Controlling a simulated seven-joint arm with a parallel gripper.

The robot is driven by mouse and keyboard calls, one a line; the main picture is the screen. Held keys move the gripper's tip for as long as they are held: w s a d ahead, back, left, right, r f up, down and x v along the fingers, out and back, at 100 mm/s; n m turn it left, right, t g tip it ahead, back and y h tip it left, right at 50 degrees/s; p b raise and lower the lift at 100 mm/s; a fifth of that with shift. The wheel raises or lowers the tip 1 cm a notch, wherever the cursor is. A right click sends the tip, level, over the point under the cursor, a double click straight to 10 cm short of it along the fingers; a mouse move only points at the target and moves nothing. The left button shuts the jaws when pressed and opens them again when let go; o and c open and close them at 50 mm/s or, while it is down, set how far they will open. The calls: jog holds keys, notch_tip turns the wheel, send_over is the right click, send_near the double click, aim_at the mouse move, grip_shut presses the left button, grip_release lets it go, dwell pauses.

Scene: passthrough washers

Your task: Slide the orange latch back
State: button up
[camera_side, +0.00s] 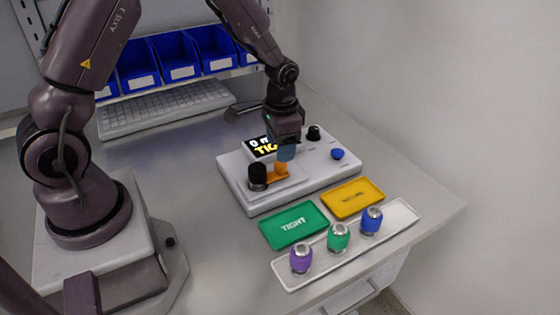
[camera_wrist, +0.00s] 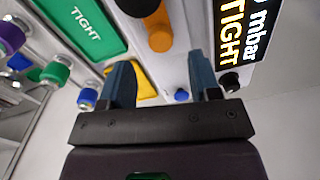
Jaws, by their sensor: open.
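The orange latch (camera_side: 279,169) lies on the light grey device (camera_side: 262,204), beside a black cylindrical knob (camera_side: 257,174). In the wrist view the latch (camera_wrist: 159,38) shows a rounded end, with the black part (camera_wrist: 138,5) at its far end. My gripper (camera_side: 286,153) points down over the device, its blue fingers just above or at the latch; contact cannot be told. In the wrist view my gripper (camera_wrist: 160,66) is open and empty, with the latch's rounded end ahead of the gap between its fingers. The side view hides part of the latch behind the fingers.
A lit display (camera_wrist: 243,30) reads "0 mbar TIGHT". A green tray (camera_side: 280,236) marked TIGHT and a yellow tray (camera_side: 340,205) lie in front of the device. A white tray (camera_side: 402,212) holds purple, green and blue parts. A keyboard (camera_side: 165,108) and blue bins (camera_side: 178,58) are behind.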

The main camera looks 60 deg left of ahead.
aim_at(275, 171)
notch_tip(275, 171, down, 5)
jog(key=shift+a+f, duration=0.1)
jog(key=shift+f, duration=0.05)
grip_shut()
jog(key=shift+w, duration=1.5)
grip_release()
